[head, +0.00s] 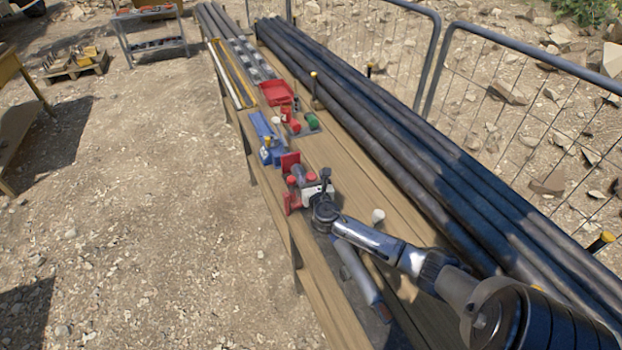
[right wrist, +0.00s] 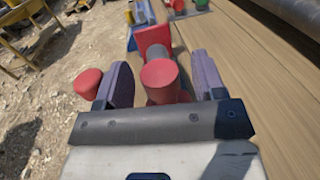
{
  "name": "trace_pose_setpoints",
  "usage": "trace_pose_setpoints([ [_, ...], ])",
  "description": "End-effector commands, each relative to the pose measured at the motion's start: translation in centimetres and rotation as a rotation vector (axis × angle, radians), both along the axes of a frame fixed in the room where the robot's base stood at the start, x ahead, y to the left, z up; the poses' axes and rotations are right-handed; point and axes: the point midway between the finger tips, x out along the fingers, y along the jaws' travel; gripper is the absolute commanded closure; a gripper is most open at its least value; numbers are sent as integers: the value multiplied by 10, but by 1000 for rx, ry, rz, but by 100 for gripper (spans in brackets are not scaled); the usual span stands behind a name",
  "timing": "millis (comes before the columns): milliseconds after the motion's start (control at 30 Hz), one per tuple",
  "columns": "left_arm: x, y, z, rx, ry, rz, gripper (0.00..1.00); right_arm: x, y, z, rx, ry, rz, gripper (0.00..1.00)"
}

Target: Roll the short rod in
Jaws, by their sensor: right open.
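A red vise-like fixture (head: 290,198) with red round caps and an upright red plate sits on the long wooden bench. My right gripper (head: 308,188) is at this fixture, reaching in from the lower right. In the right wrist view my right gripper (right wrist: 155,80) is open, with its two purple-grey pads apart. A red cylinder (right wrist: 160,82) shows between the pads, and I cannot tell whether they touch it. A red knob (right wrist: 88,82) lies outside the left pad. A short grey-blue cylinder (head: 354,266) lies on the bench below my arm; I cannot tell whether it is the short rod.
Long dark pipes (head: 420,150) lie along the bench's right side, beside a mesh fence (head: 540,100). A blue tool (head: 265,136), a red tray (head: 276,93) and a green-topped part (head: 311,121) stand farther along the bench. Open gravel lies left.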

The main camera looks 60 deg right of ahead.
Motion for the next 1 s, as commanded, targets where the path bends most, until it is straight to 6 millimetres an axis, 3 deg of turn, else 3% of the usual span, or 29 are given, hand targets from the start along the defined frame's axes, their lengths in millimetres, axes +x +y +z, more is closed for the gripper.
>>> trace_pose_setpoints([
  [433, 0, 3, -2, 9, 0, -6, 100, 5, -5, 0, 1, -1, 0, 37],
  [1000, 0, -1, -1, -4, 1, 3, 100, 5, -5, 0, 1, -1, 0, 90],
])
